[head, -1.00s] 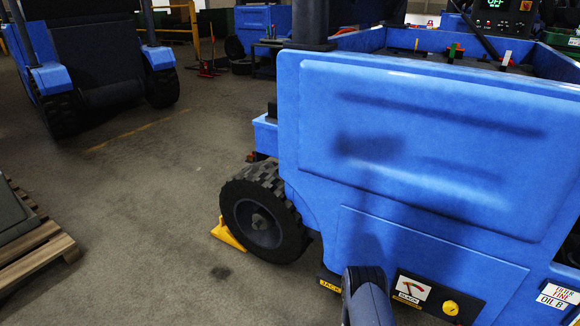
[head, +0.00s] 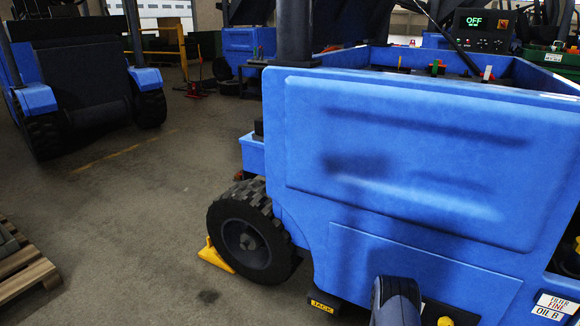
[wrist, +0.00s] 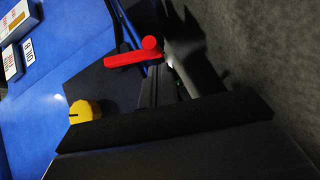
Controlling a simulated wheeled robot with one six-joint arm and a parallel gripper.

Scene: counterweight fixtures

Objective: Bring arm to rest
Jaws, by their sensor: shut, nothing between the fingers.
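My gripper (wrist: 155,82) shows as dark parts in the wrist view, shut with nothing held. A red lever (wrist: 130,56) lies close beyond its tip; whether they touch I cannot tell. A yellow knob (wrist: 85,111) on a dark plate is to its left. In the head view my arm (head: 396,303) shows only as a dark rounded link at the bottom edge, in front of the blue vehicle's (head: 410,150) lower panel. The gripper itself is hidden there.
The vehicle's wheel (head: 245,244) has a yellow chock (head: 214,256) beside it. A display (head: 475,22) reads OFF. A wooden pallet (head: 28,275) lies at left, and another blue vehicle (head: 38,98) stands behind. The floor between is clear. White labels (wrist: 12,62) show in the wrist view.

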